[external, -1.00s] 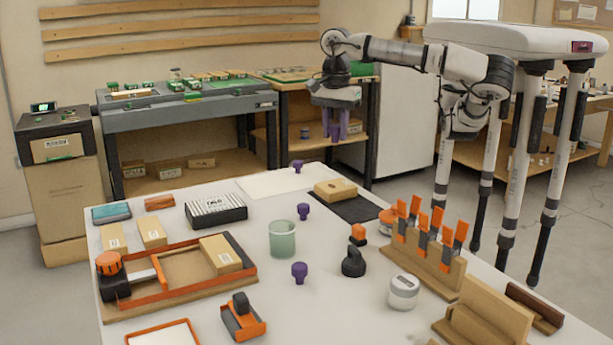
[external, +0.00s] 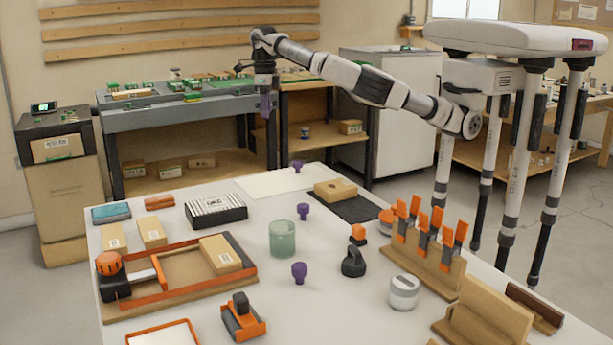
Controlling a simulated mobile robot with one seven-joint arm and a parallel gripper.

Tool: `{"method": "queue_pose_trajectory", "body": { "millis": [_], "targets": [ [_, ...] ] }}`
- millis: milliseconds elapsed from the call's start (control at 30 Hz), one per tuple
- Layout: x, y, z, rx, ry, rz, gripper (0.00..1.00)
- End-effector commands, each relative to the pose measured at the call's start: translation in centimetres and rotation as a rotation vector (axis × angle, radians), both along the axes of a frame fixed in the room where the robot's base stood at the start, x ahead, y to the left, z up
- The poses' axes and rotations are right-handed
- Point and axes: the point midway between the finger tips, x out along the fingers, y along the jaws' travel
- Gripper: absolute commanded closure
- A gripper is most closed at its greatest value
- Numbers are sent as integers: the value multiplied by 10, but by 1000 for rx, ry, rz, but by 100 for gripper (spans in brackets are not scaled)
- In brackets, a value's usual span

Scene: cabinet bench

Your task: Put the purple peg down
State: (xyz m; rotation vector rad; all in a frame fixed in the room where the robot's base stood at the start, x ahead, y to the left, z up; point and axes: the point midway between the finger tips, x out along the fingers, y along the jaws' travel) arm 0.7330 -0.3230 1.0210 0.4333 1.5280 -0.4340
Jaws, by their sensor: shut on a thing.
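My gripper (external: 265,108) is raised at the far side of the white bench, pointing down, high above the bench top. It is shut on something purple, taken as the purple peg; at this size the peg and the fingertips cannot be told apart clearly. Three other purple pegs stand upright on the bench: one at the far edge (external: 297,166), one behind and right of the green cup (external: 303,211), and one in front of the cup (external: 299,272).
A white sheet (external: 262,185) lies bare at the far side. A green cup (external: 282,240) stands mid-bench. A black-and-white box (external: 216,212), a cardboard box (external: 335,190) on a dark mat, a black knob-like object (external: 353,262) and a rack of orange clips (external: 430,250) stand around.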

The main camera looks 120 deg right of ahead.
Motion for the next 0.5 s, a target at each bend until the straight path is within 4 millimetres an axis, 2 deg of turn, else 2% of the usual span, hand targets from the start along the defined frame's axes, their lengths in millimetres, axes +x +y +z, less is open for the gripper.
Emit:
{"method": "queue_pose_trajectory", "body": {
  "millis": [33, 167, 267, 500],
  "targets": [
    [-2, -7, -1, 0, 0, -17, 92],
    [-3, -12, -13, 2, 3, -39, 92],
    [-4, -12, -35, 1, 4, -41, 92],
    [-5, -12, -98, 0, 4, -41, 92]
  ]
}}
